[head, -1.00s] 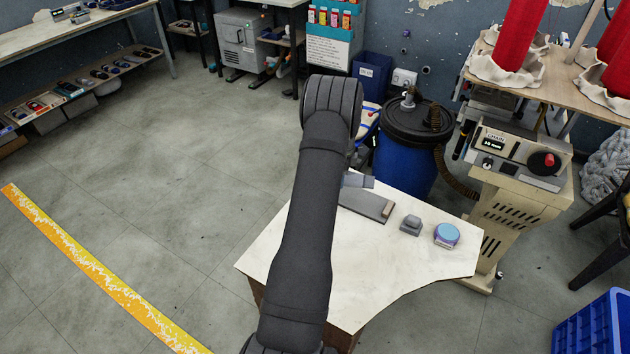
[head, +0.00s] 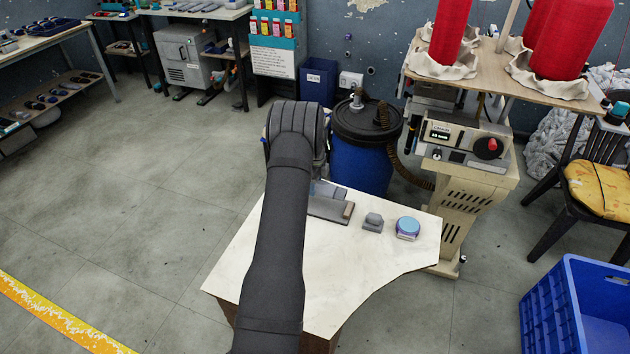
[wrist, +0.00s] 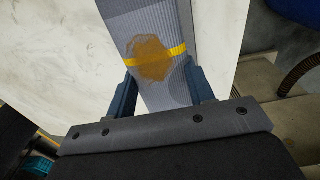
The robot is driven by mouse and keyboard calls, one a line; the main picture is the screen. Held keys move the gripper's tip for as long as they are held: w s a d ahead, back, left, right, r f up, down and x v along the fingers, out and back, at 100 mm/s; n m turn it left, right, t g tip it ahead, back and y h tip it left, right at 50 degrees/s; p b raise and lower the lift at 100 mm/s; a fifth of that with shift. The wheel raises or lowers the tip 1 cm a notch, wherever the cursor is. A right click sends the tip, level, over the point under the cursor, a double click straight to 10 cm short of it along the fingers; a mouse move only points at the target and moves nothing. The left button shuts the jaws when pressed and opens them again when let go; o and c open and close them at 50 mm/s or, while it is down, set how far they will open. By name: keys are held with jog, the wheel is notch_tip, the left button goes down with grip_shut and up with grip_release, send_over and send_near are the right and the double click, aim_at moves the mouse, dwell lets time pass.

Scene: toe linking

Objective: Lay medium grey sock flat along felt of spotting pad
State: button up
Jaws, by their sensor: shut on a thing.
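The grey sock (wrist: 143,25) fills the top centre of the wrist view, with a yellow band and a brown stain across it. My gripper (wrist: 163,92) is shut on the sock, with one dark blue finger at each side of it. In the head view, a flat grey pad with a light brown end (head: 329,206), apparently the spotting pad, lies on the white table. My arm hides most of my gripper there. A small grey piece shows just above the pad, but I cannot tell if it is sock or gripper. Whether the sock touches the pad is unclear.
A small grey block (head: 373,222) and a round blue-topped tub (head: 408,228) stand right of the pad. The white table's (head: 385,265) front right is bare. A blue drum (head: 362,155) and a beige machine (head: 465,190) stand behind. A blue crate (head: 560,310) is on the floor.

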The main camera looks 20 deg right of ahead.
jog(key=shift+f, duration=3.3)
jog(key=o, duration=1.2)
jog(key=shift+c, duration=0.2)
jog(key=shift+c, duration=0.4)
jog(key=shift+r, duration=3.5)
